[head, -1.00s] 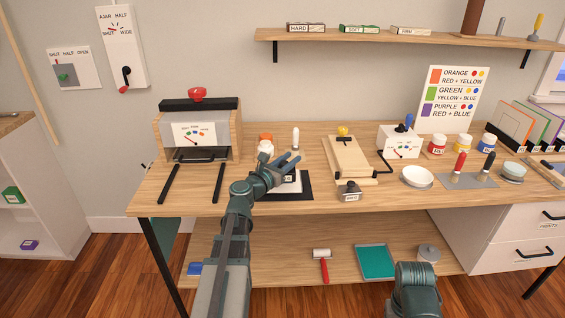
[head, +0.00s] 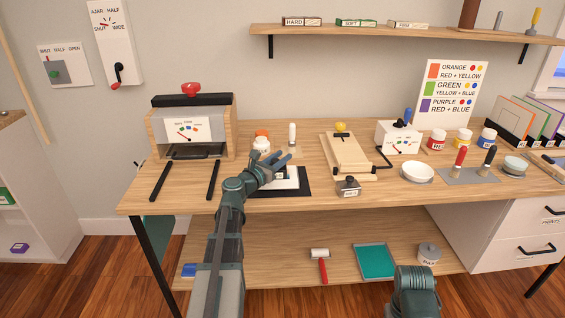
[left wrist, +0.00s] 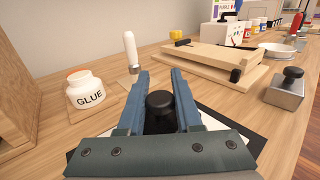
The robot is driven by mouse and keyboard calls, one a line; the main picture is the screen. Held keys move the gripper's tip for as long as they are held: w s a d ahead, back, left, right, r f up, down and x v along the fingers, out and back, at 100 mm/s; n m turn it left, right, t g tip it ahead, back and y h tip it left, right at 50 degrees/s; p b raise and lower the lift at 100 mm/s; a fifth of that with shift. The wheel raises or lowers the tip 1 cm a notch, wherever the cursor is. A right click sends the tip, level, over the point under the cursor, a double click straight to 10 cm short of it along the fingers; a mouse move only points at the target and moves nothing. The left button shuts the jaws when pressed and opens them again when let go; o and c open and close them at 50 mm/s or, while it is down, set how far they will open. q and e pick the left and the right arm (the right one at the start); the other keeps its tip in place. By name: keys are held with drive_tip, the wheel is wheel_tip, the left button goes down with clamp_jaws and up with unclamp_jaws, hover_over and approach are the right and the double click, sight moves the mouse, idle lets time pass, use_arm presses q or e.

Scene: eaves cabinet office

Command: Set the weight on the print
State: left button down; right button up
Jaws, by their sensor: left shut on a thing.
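My left gripper (head: 281,160) is shut on the black knob of a weight (left wrist: 160,103), which hangs or rests between the fingers. In the head view the weight's dark body (head: 280,173) shows just below the fingers, over the white print (head: 292,185). The print lies on a black mat (head: 304,190) on the bench. The fingers hide much of the weight, and I cannot tell whether its base touches the print. My right gripper is not in view.
A second block with a black knob (head: 348,188) stands right of the mat. A glue jar (left wrist: 87,92) and a white-handled tool (left wrist: 131,50) stand behind the gripper. A wooden board (head: 345,157) lies to the right and a press (head: 192,127) stands to the left.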

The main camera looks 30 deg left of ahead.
use_arm(q)
drive_tip(key=shift+f, duration=0.1)
drive_tip(key=c, duration=0.6)
unclamp_jaws()
drive_tip(key=shift+s+r, duration=0.1)
drive_tip(key=shift+r, duration=0.15)
drive_tip(key=s, duration=0.4)
drive_tip(key=s+a, duration=0.1)
drive_tip(key=s, duration=0.6)
drive_tip(key=shift+s+a, duration=0.2)
drive_tip(key=shift+s, duration=0.2)
